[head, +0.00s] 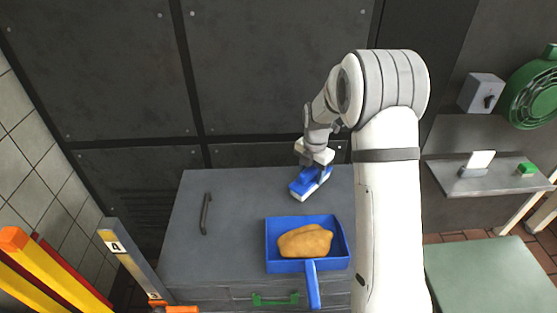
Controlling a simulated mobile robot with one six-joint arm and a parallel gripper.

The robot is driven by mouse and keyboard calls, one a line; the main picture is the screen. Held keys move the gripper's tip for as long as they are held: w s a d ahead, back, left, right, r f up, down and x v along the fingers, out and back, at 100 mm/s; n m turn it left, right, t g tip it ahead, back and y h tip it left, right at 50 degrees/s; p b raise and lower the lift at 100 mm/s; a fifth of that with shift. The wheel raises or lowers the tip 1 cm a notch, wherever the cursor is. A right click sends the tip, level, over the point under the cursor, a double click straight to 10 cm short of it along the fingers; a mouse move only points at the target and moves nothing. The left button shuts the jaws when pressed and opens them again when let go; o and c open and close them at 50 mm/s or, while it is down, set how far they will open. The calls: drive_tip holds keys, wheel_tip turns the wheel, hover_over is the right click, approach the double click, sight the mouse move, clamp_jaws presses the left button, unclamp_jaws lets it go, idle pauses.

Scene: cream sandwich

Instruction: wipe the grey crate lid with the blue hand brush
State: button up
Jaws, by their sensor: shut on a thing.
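The grey crate lid (240,195) spans the middle of the head view, with a dark handle (206,214) on its left side. My gripper (314,165) is above the lid's far right part and is shut on the blue hand brush (310,181). The brush is tilted, its pale bristles pointing down toward the lid. I cannot tell whether the bristles touch the lid. A blue dustpan (340,262) with a tan, bread-like lump (305,241) in it lies at the lid's front right. My arm hides the lid's right edge.
The dustpan's handle (313,287) points over the lid's front edge, near a green crate handle (275,299). Yellow and red bars and a post marked 4 (115,246) stand at the left. A dark panelled wall (285,70) rises behind. The lid's left and middle are mostly clear.

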drive_tip(key=shift+d+r, duration=0.2)
drive_tip(key=shift+d, duration=0.15)
drive_tip(key=shift+r+p, duration=2.25)
drive_tip(key=shift+r, duration=1.6)
